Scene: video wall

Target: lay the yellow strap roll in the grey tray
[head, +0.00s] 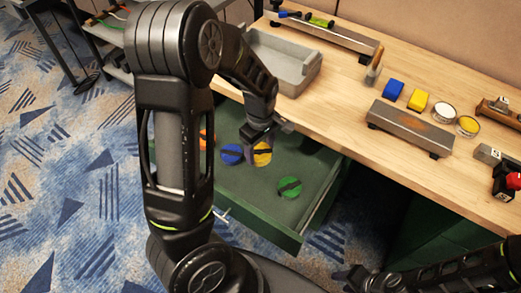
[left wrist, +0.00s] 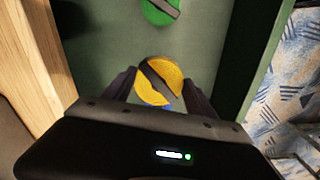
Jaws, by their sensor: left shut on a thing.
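The yellow strap roll (head: 264,158), a round disc with a dark band across it, is at the open green drawer. My left gripper (head: 262,142) is shut on it; in the left wrist view the roll (left wrist: 169,75) sits between the two fingers (left wrist: 158,88). Whether the roll still touches the drawer floor I cannot tell. The grey tray (head: 307,72) stands on the wooden bench above the drawer, partly hidden by my left arm; its visible inside is empty. My right gripper (head: 352,278) is at the bottom right, away from the drawer, its fingers unclear.
The green drawer (head: 305,218) also holds blue (head: 231,154), green (head: 290,187) and orange (head: 207,140) rolls. The bench (head: 345,100) carries a grey block (head: 410,128), blue and yellow small blocks, round tins and a brush-like tool (head: 375,66) right of the tray. The bench edge overhangs the drawer's back.

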